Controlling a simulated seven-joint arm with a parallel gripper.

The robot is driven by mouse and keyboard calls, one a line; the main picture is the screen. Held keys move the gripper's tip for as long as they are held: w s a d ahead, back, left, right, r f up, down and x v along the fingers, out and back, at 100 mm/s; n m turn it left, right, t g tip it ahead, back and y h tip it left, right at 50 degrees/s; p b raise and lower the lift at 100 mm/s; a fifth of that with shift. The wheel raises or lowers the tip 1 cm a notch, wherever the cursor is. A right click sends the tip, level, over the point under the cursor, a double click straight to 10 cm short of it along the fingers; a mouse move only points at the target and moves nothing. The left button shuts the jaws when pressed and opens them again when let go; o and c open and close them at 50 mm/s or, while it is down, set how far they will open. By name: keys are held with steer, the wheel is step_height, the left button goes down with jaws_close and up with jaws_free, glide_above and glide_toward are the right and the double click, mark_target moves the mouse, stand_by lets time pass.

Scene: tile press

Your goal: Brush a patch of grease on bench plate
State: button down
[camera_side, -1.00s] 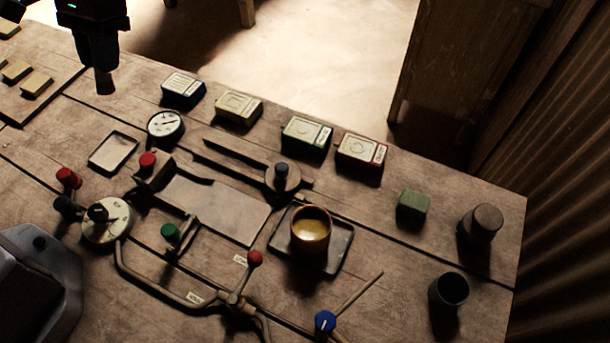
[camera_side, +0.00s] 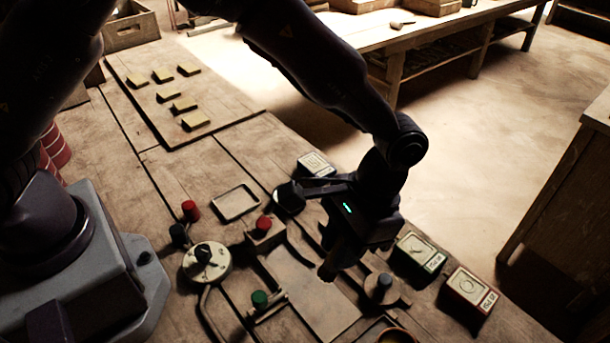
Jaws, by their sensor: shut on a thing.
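My gripper (camera_side: 347,240) hangs above the far part of the flat bench plate (camera_side: 318,307). It is shut on a short, dark brown, stubby thing, taken as the brush (camera_side: 328,270), which points down toward the plate. I cannot tell whether its tip touches the plate. The fingers and the brush's upper part are dark and hard to make out. No clear grease patch shows on the visible part of the plate.
A dial with a black knob (camera_side: 206,262), a red knob (camera_side: 264,224) and a green knob (camera_side: 260,299) stand left of the plate. A dark-knobbed post (camera_side: 384,282) stands to its right. Tins (camera_side: 420,252) line the bench edge. An empty shallow tray (camera_side: 236,203) lies farther back.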

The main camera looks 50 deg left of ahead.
steer(key=shift+d+f+n+h, duration=0.15)
steer(key=shift+d+f+n, duration=0.4)
steer(key=shift+f, duration=0.65)
steer(key=shift+d+f+n+h, duration=0.1)
steer(key=shift+d+f+n, duration=0.2)
steer(key=shift+d+f, duration=0.7)
steer(key=shift+d+f+n+h, duration=0.15)
steer(key=shift+d+f+n, duration=0.3)
steer(key=shift+f, duration=0.95)
steer(key=shift+a+f, duration=0.45)
steer(key=shift+f, duration=0.1)
steer(key=shift+a, duration=3.4)
steer(key=shift+d, duration=3.9)
steer(key=shift+s, duration=0.45)
steer(key=shift+s+a, duration=0.15)
steer(key=shift+a, duration=3.6)
steer(key=shift+d, duration=3.5)
steer(key=shift+d+r, duration=0.1)
steer(key=shift+d, duration=0.15)
step_height(320, 180, up, 8)
